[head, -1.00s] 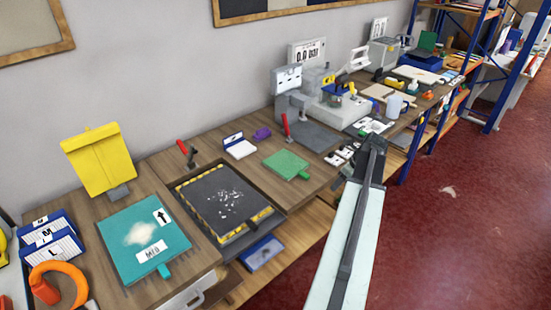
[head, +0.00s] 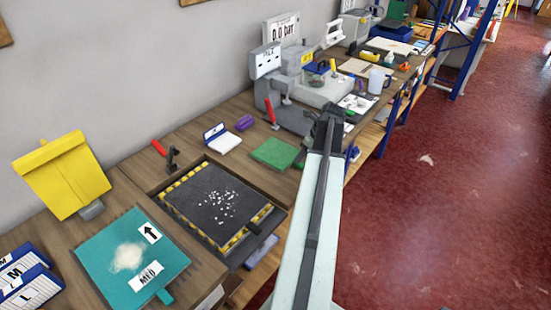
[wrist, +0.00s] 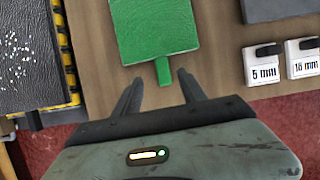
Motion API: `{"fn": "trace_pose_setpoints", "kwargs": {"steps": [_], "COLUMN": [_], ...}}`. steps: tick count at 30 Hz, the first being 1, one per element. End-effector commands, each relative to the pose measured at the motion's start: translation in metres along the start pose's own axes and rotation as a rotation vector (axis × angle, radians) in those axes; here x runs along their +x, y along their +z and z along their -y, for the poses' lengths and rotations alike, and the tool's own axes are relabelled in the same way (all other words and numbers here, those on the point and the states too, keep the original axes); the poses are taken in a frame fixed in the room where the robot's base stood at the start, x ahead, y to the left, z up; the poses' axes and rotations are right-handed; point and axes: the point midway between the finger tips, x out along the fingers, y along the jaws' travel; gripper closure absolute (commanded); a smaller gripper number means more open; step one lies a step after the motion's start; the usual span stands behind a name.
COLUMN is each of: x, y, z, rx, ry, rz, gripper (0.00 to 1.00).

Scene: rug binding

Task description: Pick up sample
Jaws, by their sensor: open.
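A green square sample (head: 276,152) with a short tab lies flat on the wooden bench in the head view, just left of my gripper (head: 329,112). In the wrist view the green sample (wrist: 157,28) fills the top middle, its tab (wrist: 163,72) pointing down toward me. My gripper (wrist: 160,76) is open and empty, and the tab's end shows between its two fingertips. I cannot tell the height gap between fingers and tab. A teal square with a tab and a "MED" label (head: 130,257) lies at the lower left in the head view.
A dark tray with yellow-black edges and white bits (head: 215,203) lies left of the green sample. Small tiles marked 5 mm (wrist: 263,69) and 15 mm (wrist: 303,58) lie to the right. A grey machine (head: 268,75) stands behind. A yellow stand (head: 62,175) is at left.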

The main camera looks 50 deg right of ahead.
Motion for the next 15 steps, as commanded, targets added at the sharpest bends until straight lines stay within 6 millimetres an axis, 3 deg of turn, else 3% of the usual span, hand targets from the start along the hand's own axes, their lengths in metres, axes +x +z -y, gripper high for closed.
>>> {"fn": "trace_pose_setpoints", "kwargs": {"steps": [5,11,15], "x": [0.008,0.041,0.056], "y": [-0.003,-0.016,-0.014], "z": [0.001,0.005,0.005], "rx": [0.000,-0.001,-0.001], "ry": [0.000,0.000,0.000], "rz": [0.000,0.000,0.000], "gripper": [0.51,0.51,0.51]}}
